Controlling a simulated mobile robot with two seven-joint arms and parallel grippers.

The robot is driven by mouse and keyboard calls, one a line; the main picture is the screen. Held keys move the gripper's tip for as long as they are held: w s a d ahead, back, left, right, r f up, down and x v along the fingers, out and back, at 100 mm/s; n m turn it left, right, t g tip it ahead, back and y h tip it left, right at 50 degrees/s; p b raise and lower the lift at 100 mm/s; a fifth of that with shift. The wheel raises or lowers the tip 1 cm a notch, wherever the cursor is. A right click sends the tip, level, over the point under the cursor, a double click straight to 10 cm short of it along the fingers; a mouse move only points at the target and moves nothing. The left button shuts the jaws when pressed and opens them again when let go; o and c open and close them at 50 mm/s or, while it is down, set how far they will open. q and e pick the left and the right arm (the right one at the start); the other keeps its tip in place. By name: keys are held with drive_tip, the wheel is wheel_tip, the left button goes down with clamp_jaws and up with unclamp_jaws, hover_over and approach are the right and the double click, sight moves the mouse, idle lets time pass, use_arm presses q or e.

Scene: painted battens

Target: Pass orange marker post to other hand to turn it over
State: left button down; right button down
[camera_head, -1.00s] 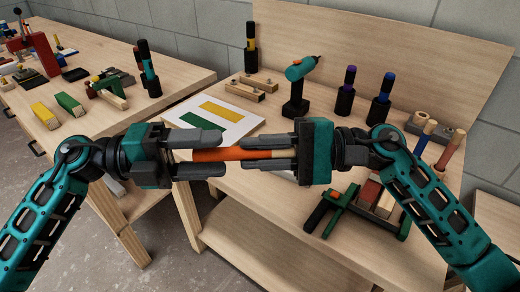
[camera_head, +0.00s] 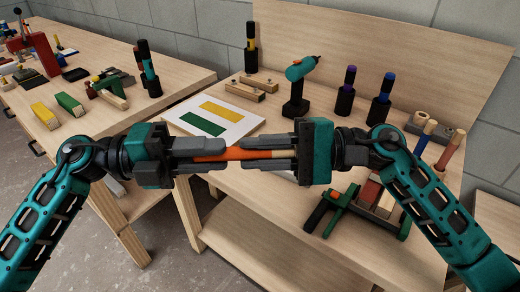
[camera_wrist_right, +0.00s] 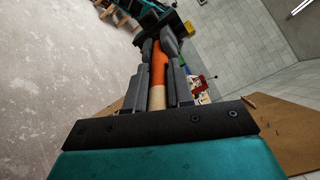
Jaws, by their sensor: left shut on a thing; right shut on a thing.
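The orange marker post (camera_head: 234,154) lies level in the air between my two grippers, above the front edge of the right bench. It has an orange part toward the left and a bare wood part toward the right. My left gripper (camera_head: 220,153) is shut on the orange end. My right gripper (camera_head: 272,155) is shut on the wood end. The fingertips of the two grippers face each other with a short gap. In the right wrist view the post (camera_wrist_right: 159,65) runs between both sets of fingers. Its two ends are partly hidden by the fingers.
The right bench holds a white board (camera_head: 213,122) with yellow and green patches, a teal drill (camera_head: 300,85), dark stands with posts (camera_head: 380,100), and a green rack (camera_head: 345,215) below my right arm. The left bench (camera_head: 100,125) carries yellow and green blocks.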

drive_tip(key=c, duration=0.9)
unclamp_jaws()
use_arm(q)
drive_tip(key=shift+f, duration=0.1)
